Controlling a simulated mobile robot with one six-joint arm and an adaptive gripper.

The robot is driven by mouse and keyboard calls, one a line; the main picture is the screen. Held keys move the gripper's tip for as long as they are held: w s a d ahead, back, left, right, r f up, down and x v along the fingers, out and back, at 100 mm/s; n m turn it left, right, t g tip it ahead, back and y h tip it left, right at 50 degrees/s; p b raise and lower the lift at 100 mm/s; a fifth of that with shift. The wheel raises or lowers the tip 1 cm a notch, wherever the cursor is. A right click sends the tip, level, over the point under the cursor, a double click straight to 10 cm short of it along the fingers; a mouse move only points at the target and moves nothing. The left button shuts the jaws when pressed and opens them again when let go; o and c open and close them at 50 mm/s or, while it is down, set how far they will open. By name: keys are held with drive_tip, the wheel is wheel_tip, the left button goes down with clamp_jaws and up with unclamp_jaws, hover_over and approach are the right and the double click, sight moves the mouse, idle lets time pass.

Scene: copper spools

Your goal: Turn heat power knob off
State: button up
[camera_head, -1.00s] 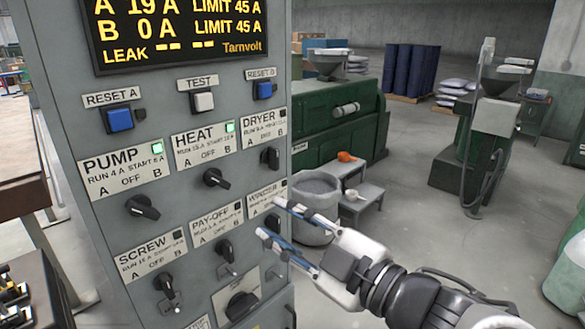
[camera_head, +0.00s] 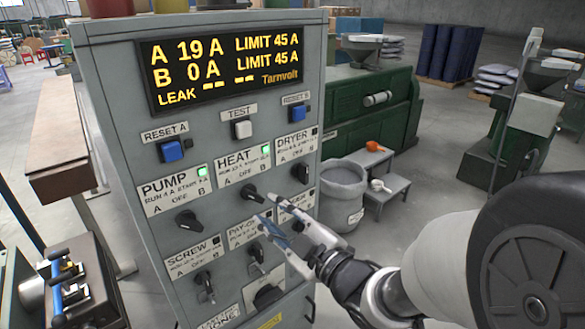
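The black HEAT knob (camera_head: 250,193) sits below the HEAT label (camera_head: 243,160) on the grey control panel. Its green lamp (camera_head: 265,150) is lit. The knob's bar slants down to the right; the exact setting is too small to tell. My gripper (camera_head: 265,207) is open, its two fingers apart and empty. The fingertips are close below and to the right of the HEAT knob in the picture. I cannot tell whether they touch the panel. The fingers hide parts of the PAY-OFF and WINDER labels.
The PUMP knob (camera_head: 189,221) is left of the HEAT knob and its lamp is lit. The DRYER knob (camera_head: 300,173) is to the right. The display (camera_head: 210,70) reads A 19 A, B 0 A. A grey bucket (camera_head: 342,192) stands on the floor right of the panel.

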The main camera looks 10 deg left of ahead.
sight(257, 199)
drive_tip(key=x, duration=0.6)
drive_tip(key=shift+f, duration=0.1)
drive_tip(key=shift+s, duration=0.1)
drive_tip(key=shift+c, duration=0.4)
clamp_jaws()
